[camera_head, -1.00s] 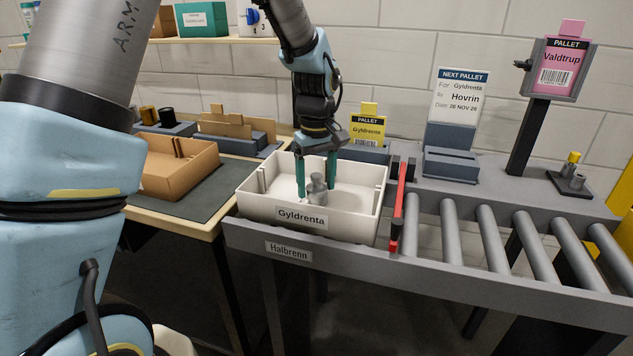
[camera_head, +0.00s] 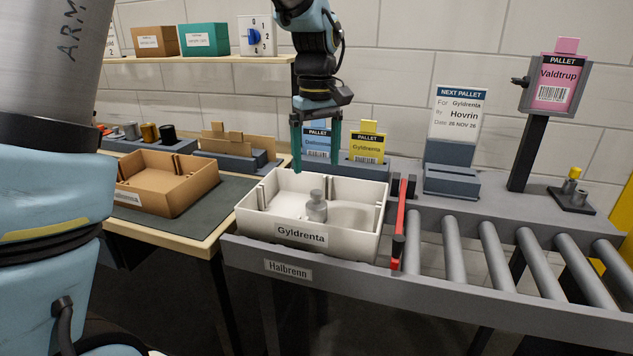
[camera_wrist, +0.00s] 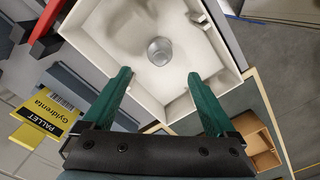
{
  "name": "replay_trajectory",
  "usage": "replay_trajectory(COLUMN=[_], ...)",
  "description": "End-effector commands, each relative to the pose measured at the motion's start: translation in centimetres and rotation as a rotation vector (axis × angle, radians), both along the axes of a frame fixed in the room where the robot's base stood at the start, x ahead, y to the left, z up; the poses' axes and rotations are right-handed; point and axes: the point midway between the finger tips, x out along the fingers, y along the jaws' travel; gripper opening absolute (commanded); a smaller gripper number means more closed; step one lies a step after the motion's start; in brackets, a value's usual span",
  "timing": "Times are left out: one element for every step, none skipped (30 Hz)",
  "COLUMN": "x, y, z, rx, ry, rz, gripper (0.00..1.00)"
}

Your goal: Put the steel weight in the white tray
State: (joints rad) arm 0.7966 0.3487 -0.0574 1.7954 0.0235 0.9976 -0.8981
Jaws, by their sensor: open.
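The grey steel weight (camera_head: 316,206) stands upright on the floor of the white tray (camera_head: 345,247), which bears a "Gyldrenta" label. In the wrist view the weight (camera_wrist: 160,51) shows from above, inside the tray (camera_wrist: 100,63), apart from the fingers. My gripper (camera_head: 315,168) is open and empty, with its green fingers pointing down. It is above the back part of the tray, higher than the weight. The wrist view shows the fingertips (camera_wrist: 158,76) spread wide, with nothing between them.
The tray stands on a grey bench marked "Halbrenn", left of a red bar (camera_head: 398,222) and rollers (camera_head: 454,232). Blue and yellow pallet cards (camera_head: 368,147) stand close behind it. A brown tray (camera_head: 165,184) is on the table to the left.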

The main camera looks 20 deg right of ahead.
Motion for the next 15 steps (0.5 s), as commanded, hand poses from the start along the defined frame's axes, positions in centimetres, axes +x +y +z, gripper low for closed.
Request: replay_trajectory(x=[0.0,0.0,0.0,0.0,0.0,0.0,0.0,0.0,0.0,0.0,0.0,0.1,0.2,0.5,1.0], y=[-0.1,0.0,0.0,0.0,0.0,0.0,0.0,0.0,0.0,0.0,0.0,0.2,0.6,1.2,2.4], z=[0.6,0.9,1.3,1.5,1.7,1.9,2.0,2.0,2.1,2.1,2.1,2.0,1.9,1.7,1.4], rx=[-0.002,-0.001,-0.001,-0.001,-0.001,0.0,0.0,0.0,0.0,0.0,0.0,0.0,0.0,-0.001,-0.004], ry=[-0.002,-0.001,-0.001,-0.001,-0.001,-0.001,0.0,0.0,0.0,0.0,0.0,0.0,-0.001,-0.001,-0.004], rz=[0.0,0.0,0.0,0.0,0.0,0.0,0.0,0.0,0.0,0.0,0.0,0.001,0.001,0.0,0.0], gripper=[0.91,0.91,0.91,0.91,0.91,0.91,0.91,0.91,0.91,0.91,0.91,0.91,0.91,0.91,0.91])
